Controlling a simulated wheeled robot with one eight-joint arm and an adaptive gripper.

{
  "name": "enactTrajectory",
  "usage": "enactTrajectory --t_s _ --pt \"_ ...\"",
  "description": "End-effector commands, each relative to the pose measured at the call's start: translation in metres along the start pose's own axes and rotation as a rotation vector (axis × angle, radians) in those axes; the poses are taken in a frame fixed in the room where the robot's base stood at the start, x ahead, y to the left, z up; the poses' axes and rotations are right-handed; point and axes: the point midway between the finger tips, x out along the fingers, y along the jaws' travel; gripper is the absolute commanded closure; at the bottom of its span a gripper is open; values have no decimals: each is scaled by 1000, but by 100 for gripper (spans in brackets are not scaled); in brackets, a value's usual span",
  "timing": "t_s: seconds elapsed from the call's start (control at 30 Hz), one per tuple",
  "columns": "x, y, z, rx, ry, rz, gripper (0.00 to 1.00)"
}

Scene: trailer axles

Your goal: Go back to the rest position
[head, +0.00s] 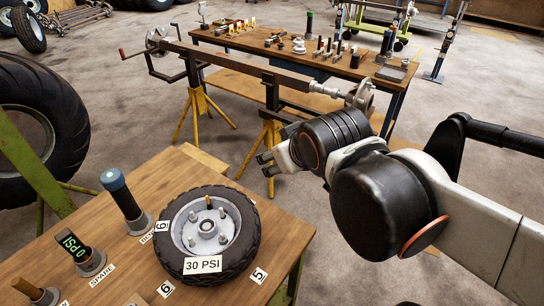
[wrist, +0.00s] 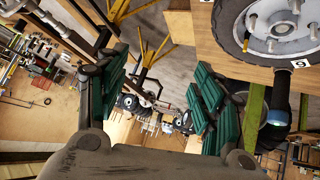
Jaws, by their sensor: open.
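My gripper (head: 266,163) is in the head view, at the end of my arm, which comes in from the right. It is held in the air beyond the right edge of the near table, apart from the wheel. In the wrist view, my gripper (wrist: 150,95) shows its two green-padded fingers spread wide with nothing between them. The wheel (head: 252,232) with the "30 PSI" label lies flat on the near wooden table (head: 115,253). Part of the wheel also shows at the top right of the wrist view (wrist: 231,22).
An axle (head: 240,66) rests on yellow stands (head: 196,100) behind. A workbench (head: 300,62) with several tools is farther back. A big tyre (head: 75,130) stands at left.

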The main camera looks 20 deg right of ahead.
Motion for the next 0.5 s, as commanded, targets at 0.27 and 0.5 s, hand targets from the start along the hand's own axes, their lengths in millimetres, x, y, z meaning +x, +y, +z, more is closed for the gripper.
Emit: enactTrajectory --t_s 0.27,0.5 --pt "-20 -26 56 167 -155 -85 39" --pt "-20 -26 57 170 -158 -87 39"
